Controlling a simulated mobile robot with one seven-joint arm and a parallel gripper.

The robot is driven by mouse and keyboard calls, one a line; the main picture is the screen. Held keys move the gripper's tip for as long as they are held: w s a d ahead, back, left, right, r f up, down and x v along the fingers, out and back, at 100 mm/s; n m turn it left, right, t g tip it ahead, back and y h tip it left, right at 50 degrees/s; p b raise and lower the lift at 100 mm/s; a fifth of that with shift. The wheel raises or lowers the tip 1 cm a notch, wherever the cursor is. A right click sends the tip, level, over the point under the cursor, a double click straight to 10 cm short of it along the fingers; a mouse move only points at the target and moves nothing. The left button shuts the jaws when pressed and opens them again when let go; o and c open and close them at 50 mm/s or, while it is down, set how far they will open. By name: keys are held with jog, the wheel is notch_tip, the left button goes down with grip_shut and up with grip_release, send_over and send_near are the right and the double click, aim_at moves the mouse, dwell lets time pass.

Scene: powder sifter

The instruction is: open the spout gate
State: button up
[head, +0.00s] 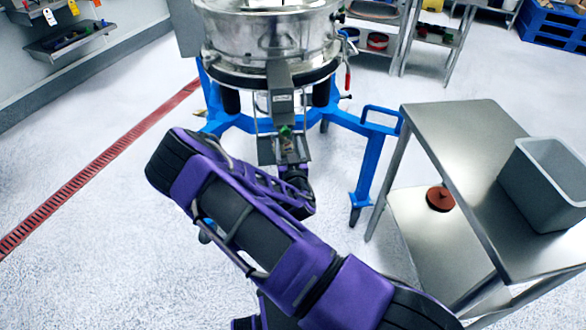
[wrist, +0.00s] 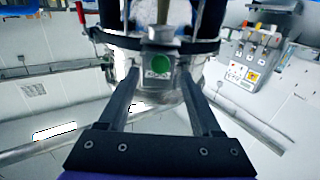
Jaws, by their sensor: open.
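The powder sifter (head: 270,35) is a round, shiny steel drum on a blue wheeled frame. Its grey spout (head: 281,80) projects from the front and points down. A green round knob (wrist: 160,63) sits on a metal face with a small label below it in the wrist view; a green spot (head: 286,131) also shows below the spout in the head view. My gripper (head: 284,143) is below the spout front. In the wrist view my gripper (wrist: 157,45) is open, with one finger on each side of the knob and nothing clasped. I cannot tell whether a finger touches it.
A steel table (head: 455,125) with a grey bin (head: 550,180) stands at the right; a dark red round item (head: 440,198) lies on its lower shelf. A red floor drain (head: 85,175) runs along the left.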

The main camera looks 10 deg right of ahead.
jog(key=s+a, duration=0.1)
jog(key=s, duration=1.3)
jog(key=shift+w, duration=0.1)
